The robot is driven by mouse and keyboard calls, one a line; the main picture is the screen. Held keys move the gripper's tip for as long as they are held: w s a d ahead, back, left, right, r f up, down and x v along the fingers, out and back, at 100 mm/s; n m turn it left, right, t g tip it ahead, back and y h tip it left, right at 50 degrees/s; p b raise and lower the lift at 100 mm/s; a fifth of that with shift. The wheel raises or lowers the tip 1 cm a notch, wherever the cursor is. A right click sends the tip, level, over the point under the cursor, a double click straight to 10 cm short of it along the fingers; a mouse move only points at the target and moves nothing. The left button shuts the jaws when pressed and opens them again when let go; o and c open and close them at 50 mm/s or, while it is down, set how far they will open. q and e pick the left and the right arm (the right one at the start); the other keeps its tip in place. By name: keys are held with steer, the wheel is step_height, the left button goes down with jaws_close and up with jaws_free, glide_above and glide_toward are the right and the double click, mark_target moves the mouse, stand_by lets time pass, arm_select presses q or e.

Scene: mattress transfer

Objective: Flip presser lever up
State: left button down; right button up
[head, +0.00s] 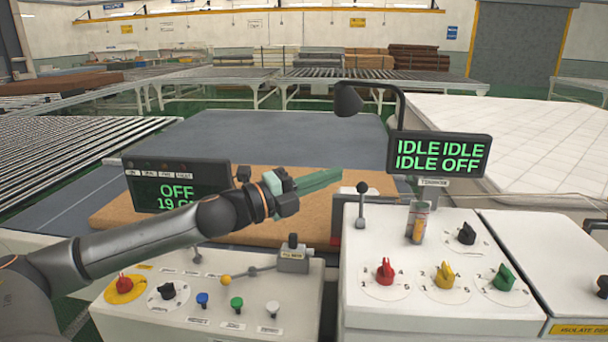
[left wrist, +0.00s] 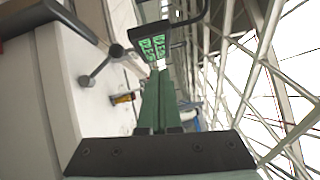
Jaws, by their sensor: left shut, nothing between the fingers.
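An upright lever with a dark ball knob (head: 362,188) stands on the right white console (head: 380,320). In the left wrist view, the dark-knobbed lever (left wrist: 101,66) is left of my fingers. I cannot read which one is labelled presser. My left gripper (head: 340,172) is shut and empty, its green fingers pointing right, close to the dark knob in the picture; it also shows in the left wrist view (left wrist: 160,74). My right gripper is out of view.
The right console carries a display reading IDLE and OFF (head: 438,154), a lamp arm (head: 349,100) and red, yellow and green knobs. Another display (head: 178,186) stands behind my left arm. A quilted mattress (head: 540,140) lies at right; roller tables (head: 75,150) stand at left.

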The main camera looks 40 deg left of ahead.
arm_select(q)
steer(key=shift+s+a+r+p, duration=0.35)
steer(key=shift+s+p, duration=0.15)
steer(key=shift+s, duration=0.25)
steer(key=shift+s+a+r+p, duration=0.2)
steer(key=shift+s+a+p, duration=0.15)
steer(key=shift+s+p, duration=0.3)
steer(key=shift+s+a+r+p, duration=0.3)
steer(key=shift+s+a+p, duration=0.1)
steer(key=shift+s, duration=0.45)
